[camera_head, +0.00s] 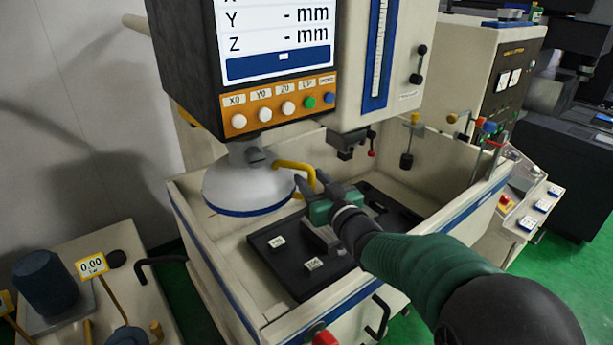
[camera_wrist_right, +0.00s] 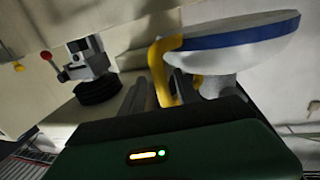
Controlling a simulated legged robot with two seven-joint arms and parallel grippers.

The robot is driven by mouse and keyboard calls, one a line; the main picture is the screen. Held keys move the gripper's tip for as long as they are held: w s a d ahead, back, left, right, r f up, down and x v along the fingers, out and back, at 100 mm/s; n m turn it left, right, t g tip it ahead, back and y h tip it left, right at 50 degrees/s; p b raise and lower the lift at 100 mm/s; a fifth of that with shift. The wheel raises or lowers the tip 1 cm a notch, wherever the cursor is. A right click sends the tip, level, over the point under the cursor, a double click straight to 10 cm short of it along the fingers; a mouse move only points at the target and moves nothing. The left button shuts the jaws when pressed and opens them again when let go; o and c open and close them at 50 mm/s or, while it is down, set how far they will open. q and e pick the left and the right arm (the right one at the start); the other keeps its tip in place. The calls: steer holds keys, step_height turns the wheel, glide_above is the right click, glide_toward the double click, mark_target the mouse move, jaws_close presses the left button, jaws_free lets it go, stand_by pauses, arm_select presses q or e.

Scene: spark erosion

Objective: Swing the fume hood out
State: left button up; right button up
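The fume hood (camera_head: 245,188) is a white dome with a blue rim, hanging below the display unit above the left part of the machine basin. Its yellow bent handle (camera_head: 292,165) sticks out to the right. My right gripper (camera_head: 311,183) reaches in from the lower right, with its fingertips at the handle. In the right wrist view the hood (camera_wrist_right: 240,40) is at upper right, and the handle (camera_wrist_right: 163,60) runs down between the dark fingers (camera_wrist_right: 160,92). The fingers look spread around the handle; whether they touch it is unclear. My left gripper is out of view.
A dark plate (camera_head: 285,262) with labelled blocks lies in the basin (camera_head: 232,300) beneath my arm. The white machine head (camera_head: 350,60) stands behind. A small bench (camera_head: 125,245) with a gauge is at lower left, and a control panel (camera_head: 525,205) at right.

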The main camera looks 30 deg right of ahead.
steer(key=shift+s+d+r, duration=0.1)
steer(key=shift+s, duration=0.15)
steer(key=c, duration=0.3)
steer(key=shift+a, duration=0.25)
steer(key=c, duration=0.5)
steer(key=shift+a, duration=0.15)
jaws_close()
steer(key=shift+r, duration=0.1)
